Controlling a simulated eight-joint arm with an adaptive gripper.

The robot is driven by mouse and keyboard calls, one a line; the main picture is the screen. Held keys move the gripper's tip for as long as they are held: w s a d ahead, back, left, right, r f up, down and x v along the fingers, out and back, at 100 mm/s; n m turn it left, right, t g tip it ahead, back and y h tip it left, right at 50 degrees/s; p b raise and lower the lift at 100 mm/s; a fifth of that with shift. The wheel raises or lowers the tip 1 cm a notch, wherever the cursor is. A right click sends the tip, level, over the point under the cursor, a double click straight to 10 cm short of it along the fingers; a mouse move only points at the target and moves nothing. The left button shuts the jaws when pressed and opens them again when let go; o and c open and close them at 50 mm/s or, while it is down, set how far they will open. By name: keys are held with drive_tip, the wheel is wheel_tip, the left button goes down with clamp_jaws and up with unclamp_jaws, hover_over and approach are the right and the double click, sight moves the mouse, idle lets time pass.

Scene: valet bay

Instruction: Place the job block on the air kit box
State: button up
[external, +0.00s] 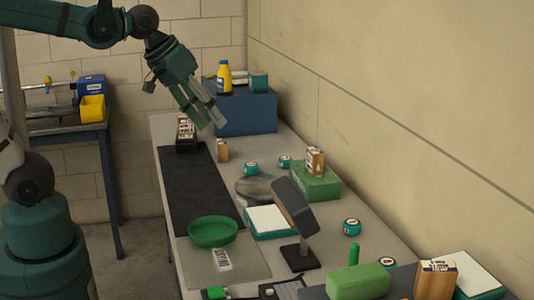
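I cannot read the labels, so I cannot tell which block is the job block or which box is the air kit box. Small wooden blocks with pale labels show: one (222,151) stands on the bench beside the dark mat, one (315,161) stands on a green box (320,188), and a larger one (435,281) stands at the front right. A big blue box (247,114) stands at the bench's far end. My gripper (210,127) points down, its fingers apart and seemingly empty, in the air over the far end, left of the blue box in the picture.
A yellow bottle (224,77) and teal container (258,80) stand on the blue box. A black holder (186,135), green bowl (213,231), tilted dark panel on a stand (293,206) and several small teal tins crowd the bench. The dark mat (195,188) is mostly clear.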

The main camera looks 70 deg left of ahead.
drive_tip(key=s+d+f+m, duration=0.4)
drive_tip(key=s+d+m, duration=0.1)
drive_tip(key=s+d, duration=0.1)
drive_tip(key=shift+s+d+t+h, duration=0.25)
drive_tip(key=shift+d+t+h, duration=0.05)
drive_tip(key=shift+d+t, duration=0.15)
